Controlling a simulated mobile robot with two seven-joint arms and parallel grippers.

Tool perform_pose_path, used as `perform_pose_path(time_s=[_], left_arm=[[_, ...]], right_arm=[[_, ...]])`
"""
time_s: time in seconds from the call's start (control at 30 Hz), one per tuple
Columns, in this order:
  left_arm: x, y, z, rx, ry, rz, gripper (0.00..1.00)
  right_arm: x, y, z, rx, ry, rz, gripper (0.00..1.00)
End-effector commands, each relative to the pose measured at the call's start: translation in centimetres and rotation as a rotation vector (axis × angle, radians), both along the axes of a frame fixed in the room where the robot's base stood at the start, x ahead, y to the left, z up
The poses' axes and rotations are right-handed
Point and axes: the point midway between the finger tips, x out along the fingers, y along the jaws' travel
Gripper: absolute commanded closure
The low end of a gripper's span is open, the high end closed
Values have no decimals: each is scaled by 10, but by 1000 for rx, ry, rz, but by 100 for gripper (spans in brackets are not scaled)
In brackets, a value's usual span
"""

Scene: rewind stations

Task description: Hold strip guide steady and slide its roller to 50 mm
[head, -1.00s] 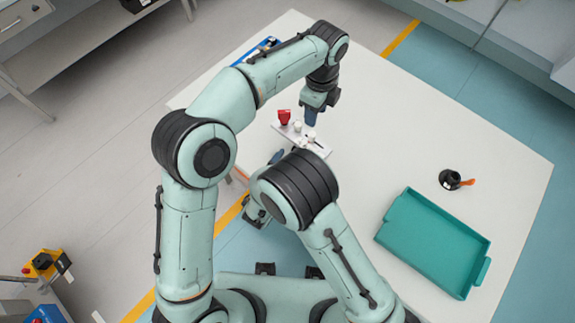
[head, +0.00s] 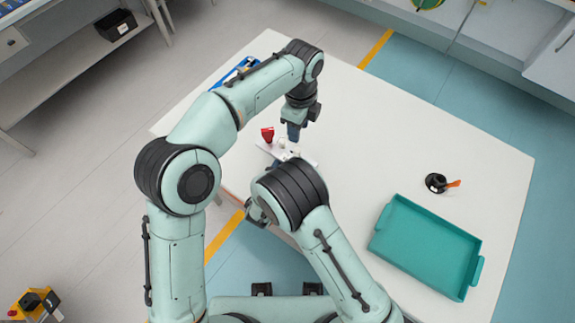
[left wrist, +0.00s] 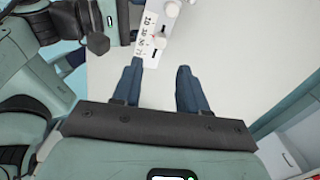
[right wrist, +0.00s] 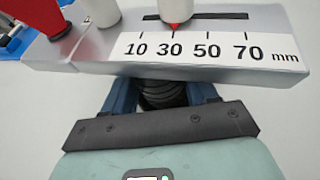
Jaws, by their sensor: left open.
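The strip guide (head: 269,148) is a pale plate on the table. In the right wrist view, its front scale (right wrist: 205,50) reads 10, 30, 50 and 70 mm. Its white roller (right wrist: 175,40) stands at the slot with its red pointer at the 30 mark. The roller also shows in the left wrist view (left wrist: 159,41). My left gripper (left wrist: 158,72) is open and empty near the 70 end of the guide, with the roller beyond its fingertips. My right gripper (right wrist: 161,88) has its fingers apart at the guide's front edge; their tips are hidden by the plate.
A teal tray (head: 385,249) and a black cup (head: 436,183) with an orange item are on the right of the table. The middle of the table is clear.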

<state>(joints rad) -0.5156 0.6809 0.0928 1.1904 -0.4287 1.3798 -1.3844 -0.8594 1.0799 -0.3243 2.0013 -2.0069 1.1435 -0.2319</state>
Motion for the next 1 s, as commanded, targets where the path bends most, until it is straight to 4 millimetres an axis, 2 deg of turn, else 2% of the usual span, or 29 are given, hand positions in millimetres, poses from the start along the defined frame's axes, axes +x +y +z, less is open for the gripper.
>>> perform_pose_path(time_s=[0.17,0.27,0.47,0.8,1.0], left_arm=[[0,0,0,0,0,26,52],[0,0,1,0,0,111,52],[0,0,5,0,0,482,52],[0,0,12,-1,-1,1234,52],[0,0,15,0,0,1563,52]], right_arm=[[0,0,0,0,0,0,87],[0,0,0,0,0,0,87],[0,0,0,0,0,0,87],[0,0,0,0,0,0,87],[0,0,0,0,0,0,87]])
